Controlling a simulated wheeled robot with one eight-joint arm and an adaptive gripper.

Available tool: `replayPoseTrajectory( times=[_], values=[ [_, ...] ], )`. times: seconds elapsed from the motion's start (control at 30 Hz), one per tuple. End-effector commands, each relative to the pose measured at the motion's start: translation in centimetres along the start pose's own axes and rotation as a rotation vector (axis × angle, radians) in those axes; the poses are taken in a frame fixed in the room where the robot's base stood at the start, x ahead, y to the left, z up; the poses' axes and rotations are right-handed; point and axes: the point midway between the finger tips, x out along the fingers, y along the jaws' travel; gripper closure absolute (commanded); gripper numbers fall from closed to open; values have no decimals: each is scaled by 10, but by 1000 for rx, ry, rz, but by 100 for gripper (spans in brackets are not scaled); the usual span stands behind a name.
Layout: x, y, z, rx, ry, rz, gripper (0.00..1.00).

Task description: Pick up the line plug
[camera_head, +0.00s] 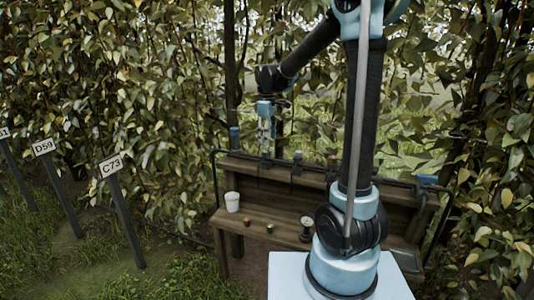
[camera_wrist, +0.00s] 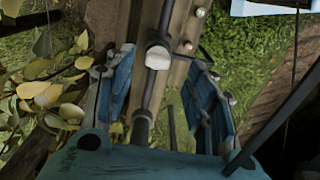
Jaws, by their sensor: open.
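My gripper (camera_head: 267,145) hangs fingers down over the left part of the wooden bench's back rail, by the black line that runs along it. In the wrist view its two blue fingers (camera_wrist: 165,110) are spread apart, with nothing held between them. The black line (camera_wrist: 143,125) passes between the fingers. A pale, rounded piece (camera_wrist: 158,57) shows beyond the fingertips, over or beside this line; I cannot tell if it is the line plug or the white cup. I cannot make out the line plug for certain in the head view.
The bench shelf (camera_head: 282,241) bears a white cup (camera_head: 232,201), a small red thing (camera_head: 247,219), a small green thing (camera_head: 270,228) and a dark dial-like thing (camera_head: 306,228). Several small fittings stand along the rail. Dense leaves close in behind; my arm hides part of the bench.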

Motion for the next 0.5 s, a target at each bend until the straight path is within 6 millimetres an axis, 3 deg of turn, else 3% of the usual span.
replayPoseTrajectory(
  times=[0.23, 0.5],
  values=[
    [33, 4, -3, 0, 0, 0, 50],
    [42, 3, -3, 0, 0, 0, 50]
  ],
)
